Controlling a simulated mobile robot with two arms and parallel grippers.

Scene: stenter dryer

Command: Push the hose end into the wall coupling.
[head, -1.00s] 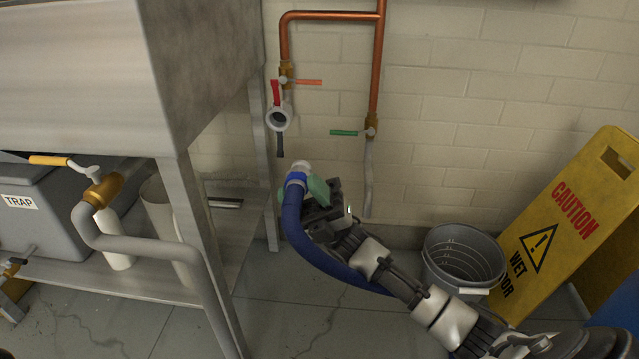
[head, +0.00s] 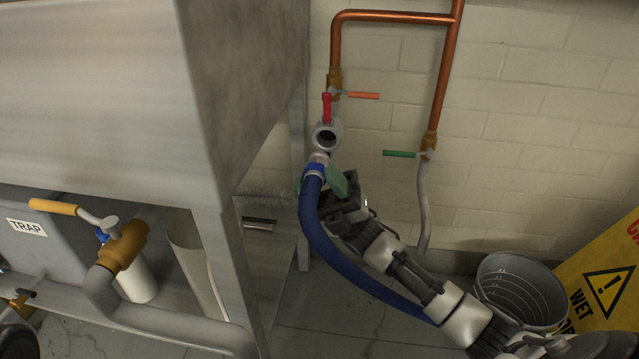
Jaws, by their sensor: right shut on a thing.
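The wall coupling (head: 325,134) is a grey-white ring with a dark opening and a red lever above it, below the copper pipe on the wall. The blue hose (head: 329,246) curves up from the lower right to a pale hose end (head: 318,161) with a blue collar. My right gripper (head: 334,184) is shut on the hose just behind that end, with green pads on its fingers. The hose end points up and sits just below the coupling's opening in the picture. I cannot tell whether they touch. My left gripper is not in view.
A steel machine with a leg frame (head: 232,265) fills the left, close to the coupling. Copper pipes (head: 444,85) with an orange and a green lever run on the wall. A grey bucket (head: 520,290) and a yellow caution sign (head: 607,280) stand at lower right.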

